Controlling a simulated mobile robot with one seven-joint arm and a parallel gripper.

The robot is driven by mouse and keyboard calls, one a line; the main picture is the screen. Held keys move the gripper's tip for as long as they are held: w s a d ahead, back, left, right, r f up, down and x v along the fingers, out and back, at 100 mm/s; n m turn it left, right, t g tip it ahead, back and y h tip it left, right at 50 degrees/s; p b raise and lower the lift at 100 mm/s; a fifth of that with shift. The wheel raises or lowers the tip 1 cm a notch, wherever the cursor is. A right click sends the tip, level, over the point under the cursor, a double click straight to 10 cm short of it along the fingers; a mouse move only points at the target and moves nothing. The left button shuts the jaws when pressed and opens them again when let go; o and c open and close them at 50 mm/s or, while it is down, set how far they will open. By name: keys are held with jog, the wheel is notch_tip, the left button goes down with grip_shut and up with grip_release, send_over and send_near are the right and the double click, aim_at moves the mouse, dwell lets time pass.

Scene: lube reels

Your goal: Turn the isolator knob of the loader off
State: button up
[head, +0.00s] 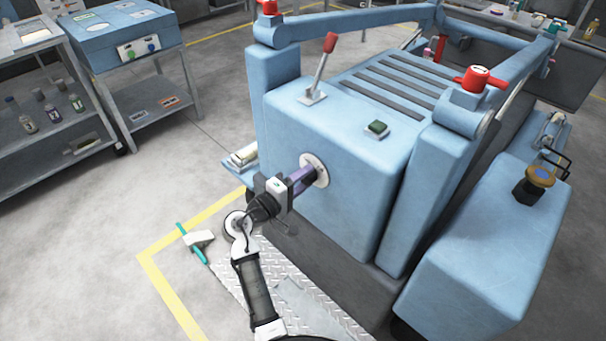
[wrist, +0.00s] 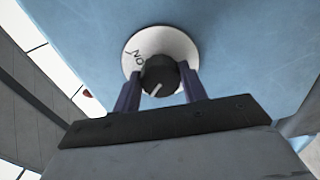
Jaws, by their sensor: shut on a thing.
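The loader (head: 345,225) is the big light-blue machine in the middle of the head view. Its isolator knob (wrist: 160,76) is black and round with a white pointer line, on a white round plate (wrist: 135,50) that also shows in the head view (head: 321,170). The word "ON" is readable on the plate at the knob's upper left. The pointer line runs toward the lower left in the wrist view. My gripper (head: 308,177) reaches the plate, and its purple fingers (wrist: 162,84) are shut on the knob from both sides.
A red-handled lever (head: 325,58) and a green button (head: 377,127) are on the loader's top. Red knobs (head: 479,78) sit on its arms. A brush (head: 198,240) lies on the floor at left, near yellow lines. A shelf with bottles (head: 52,108) and a blue box (head: 120,35) stand farther left.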

jog(key=shift+n+p, duration=0.3)
jog(key=shift+n, duration=0.2)
jog(key=o, duration=1)
jog(key=b+v, duration=0.4)
jog(key=v, duration=1)
